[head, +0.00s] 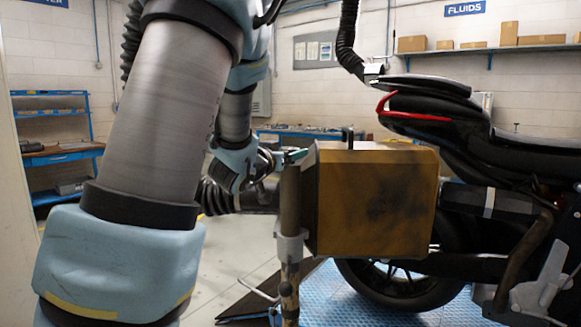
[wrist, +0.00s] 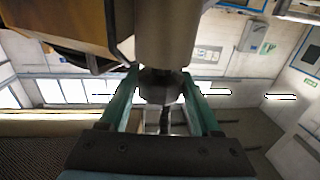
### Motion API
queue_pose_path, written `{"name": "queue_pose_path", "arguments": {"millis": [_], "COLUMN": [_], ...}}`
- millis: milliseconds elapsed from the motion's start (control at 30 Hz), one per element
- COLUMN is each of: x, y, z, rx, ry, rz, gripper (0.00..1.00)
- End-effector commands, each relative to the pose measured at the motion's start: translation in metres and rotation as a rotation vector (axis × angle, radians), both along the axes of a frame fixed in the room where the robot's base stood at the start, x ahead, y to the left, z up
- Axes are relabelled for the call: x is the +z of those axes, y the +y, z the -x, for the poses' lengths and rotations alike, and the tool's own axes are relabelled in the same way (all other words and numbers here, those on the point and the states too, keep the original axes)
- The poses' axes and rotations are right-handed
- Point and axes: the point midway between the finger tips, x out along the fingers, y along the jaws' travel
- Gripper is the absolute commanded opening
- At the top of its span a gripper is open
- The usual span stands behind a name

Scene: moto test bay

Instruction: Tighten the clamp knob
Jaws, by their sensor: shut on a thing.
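In the wrist view my gripper (wrist: 162,84) has its two teal fingers on either side of a dark round knob (wrist: 160,92), shut on it. The knob sits against a grey cylindrical post (wrist: 165,35). In the head view my gripper (head: 297,155) is at the upper part of the upright post (head: 290,200), beside the yellow box. The knob is hidden there by the fingers and arm. A light grey clamp collar (head: 290,246) is lower on the post.
A scuffed yellow box (head: 372,200) stands right of the post, close to my gripper. A black motorcycle (head: 500,160) is behind it on a blue mat (head: 350,310). A blue shelf unit (head: 60,152) is at the far left. Open floor shows behind my arm.

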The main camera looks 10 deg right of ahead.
Motion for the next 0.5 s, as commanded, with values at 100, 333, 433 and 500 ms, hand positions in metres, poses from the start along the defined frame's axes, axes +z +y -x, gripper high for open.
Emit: {"name": "queue_pose_path", "arguments": {"millis": [100, 333, 433, 500], "x": [-0.0034, -0.0022, -0.0019, -0.0012], "y": [0.0044, 0.0035, 0.0027, 0.0025], "z": [-0.003, -0.0033, -0.0031, -0.0032], "rx": [-0.103, -0.322, -0.42, -0.486], "ry": [-0.007, -0.003, -0.001, 0.0], "rz": [0.001, -0.002, -0.002, -0.003], "gripper": [0.09, 0.09, 0.09, 0.09]}}
